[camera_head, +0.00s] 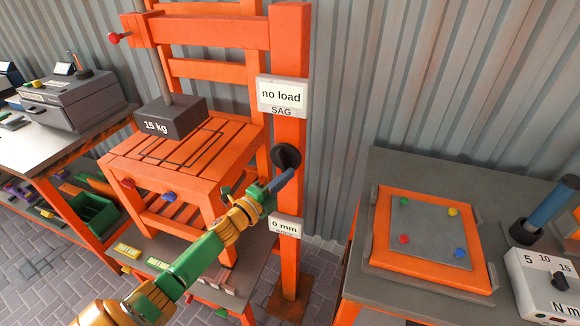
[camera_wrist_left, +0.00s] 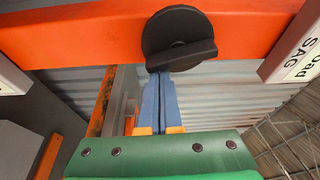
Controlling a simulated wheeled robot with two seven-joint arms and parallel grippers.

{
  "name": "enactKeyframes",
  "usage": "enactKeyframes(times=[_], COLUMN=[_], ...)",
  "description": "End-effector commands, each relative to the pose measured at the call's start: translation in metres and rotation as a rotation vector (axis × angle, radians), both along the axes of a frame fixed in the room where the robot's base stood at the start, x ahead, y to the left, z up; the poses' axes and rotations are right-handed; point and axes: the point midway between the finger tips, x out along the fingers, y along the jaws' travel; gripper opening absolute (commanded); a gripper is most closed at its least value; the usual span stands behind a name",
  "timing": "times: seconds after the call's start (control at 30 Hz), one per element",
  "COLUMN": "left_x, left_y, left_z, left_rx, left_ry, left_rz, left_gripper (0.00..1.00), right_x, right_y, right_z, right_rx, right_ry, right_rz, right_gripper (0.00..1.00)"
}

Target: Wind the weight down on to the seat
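The dark 15 kg weight (camera_head: 171,120) hangs on a grey rod over the orange slatted seat (camera_head: 150,165); whether a gap lies between them is hard to tell. The sign on the orange post reads "no load", SAG (camera_head: 282,96); a lower one reads "0 mm" (camera_head: 285,227). A black round crank (camera_head: 286,157) sits on the post and shows close up in the left wrist view (camera_wrist_left: 178,30). My left gripper (camera_head: 281,181) is at its lower side, its blue fingers together. Their tips are hidden by the crank's black bar, so a hold is not clear. My right gripper is out of view.
On the right, a grey table (camera_head: 400,165) carries an orange-framed plate (camera_head: 430,230) with coloured knobs and a N m dial box (camera_head: 545,285). On the left, a bench holds a grey machine (camera_head: 70,98). A corrugated wall stands behind.

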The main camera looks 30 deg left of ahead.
Motion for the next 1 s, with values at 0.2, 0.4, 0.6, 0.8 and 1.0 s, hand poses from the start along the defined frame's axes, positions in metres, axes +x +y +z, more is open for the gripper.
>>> enactKeyframes(times=[0.2, 0.4, 0.6, 0.8, 1.0], left_x=[0.000, 0.000, 0.000, 0.000, 0.000], left_y=[0.003, 0.005, 0.007, 0.010, 0.013], left_z=[0.000, 0.000, -0.001, -0.001, -0.001], left_rx=[0.026, 0.048, 0.071, 0.095, 0.119], left_ry=[0.007, 0.012, 0.017, 0.023, 0.029], left_rz=[0.005, 0.005, 0.006, 0.006, 0.006], left_gripper=[0.00, 0.00, 0.00, 0.00, 0.00], right_x=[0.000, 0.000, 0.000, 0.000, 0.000], right_y=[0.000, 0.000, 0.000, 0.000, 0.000], right_z=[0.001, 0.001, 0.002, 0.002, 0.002], right_rx=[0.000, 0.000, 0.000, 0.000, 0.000], right_ry=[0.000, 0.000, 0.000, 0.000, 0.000], right_rz=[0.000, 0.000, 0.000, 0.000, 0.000], right_gripper=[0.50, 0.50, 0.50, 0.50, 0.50])
